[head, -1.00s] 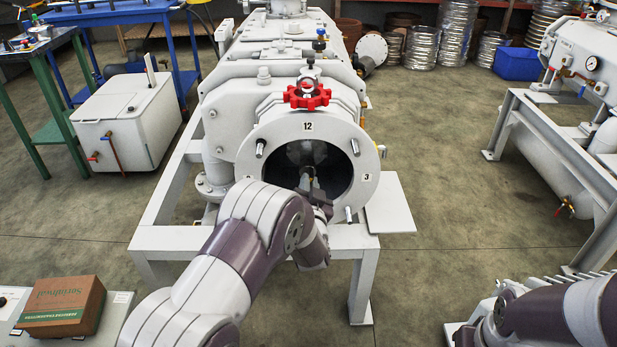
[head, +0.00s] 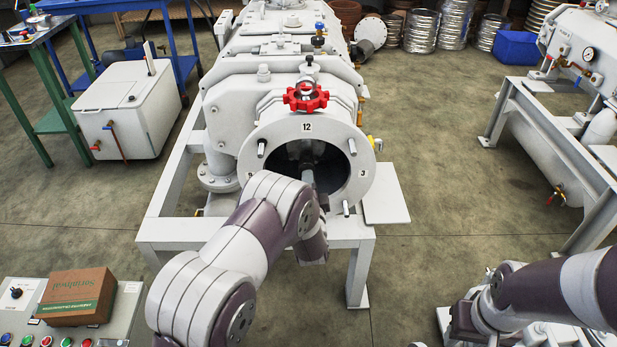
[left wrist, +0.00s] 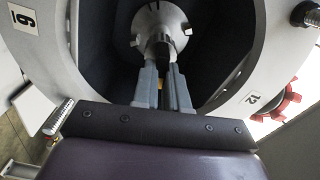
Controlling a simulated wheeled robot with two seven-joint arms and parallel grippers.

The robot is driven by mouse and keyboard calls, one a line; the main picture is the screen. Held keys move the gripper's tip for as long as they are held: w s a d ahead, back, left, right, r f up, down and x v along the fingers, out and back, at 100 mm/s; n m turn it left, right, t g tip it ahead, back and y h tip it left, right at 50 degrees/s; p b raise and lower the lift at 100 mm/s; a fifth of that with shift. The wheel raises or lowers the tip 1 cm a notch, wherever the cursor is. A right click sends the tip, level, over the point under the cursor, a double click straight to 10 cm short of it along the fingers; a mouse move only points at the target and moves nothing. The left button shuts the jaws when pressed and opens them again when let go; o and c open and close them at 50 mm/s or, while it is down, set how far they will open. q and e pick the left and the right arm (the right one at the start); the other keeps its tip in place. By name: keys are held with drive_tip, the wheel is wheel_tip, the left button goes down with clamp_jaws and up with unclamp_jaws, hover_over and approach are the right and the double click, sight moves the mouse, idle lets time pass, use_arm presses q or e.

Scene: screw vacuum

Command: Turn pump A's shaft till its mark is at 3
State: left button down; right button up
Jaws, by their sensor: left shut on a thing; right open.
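Pump A (head: 282,135) is the grey machine in the middle of the head view, with a round open end flange (head: 357,192) marked 12 at the top and 3 at the right. My left gripper (head: 308,178) reaches into the dark opening. In the left wrist view its two grey fingers (left wrist: 167,82) are shut on the shaft (left wrist: 164,48) at the middle of a round metal hub (left wrist: 150,20). The fingers cover part of the shaft, and I cannot make out its mark. My right gripper (head: 462,325) is open and apart from the pump at the lower right.
Studs stick out around the flange, and a red handwheel (head: 306,97) sits above it. A cardboard box (head: 77,296) lies on a button panel (head: 125,300) at the lower left. A second machine (head: 575,50) stands at the right. The floor between is clear.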

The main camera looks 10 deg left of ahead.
use_arm(q)
drive_tip(key=shift+f+m+p, duration=0.1)
drive_tip(key=shift+m+p, duration=0.3)
drive_tip(key=shift+m, duration=0.6)
drive_tip(key=c, duration=1.2)
unclamp_jaws()
drive_tip(key=shift+o, duration=0.2)
drive_tip(key=shift+s, duration=0.1)
drive_tip(key=p+v, duration=0.2)
drive_tip(key=v, duration=1)
drive_tip(key=shift+s, duration=0.3)
drive_tip(key=shift+d, duration=0.1)
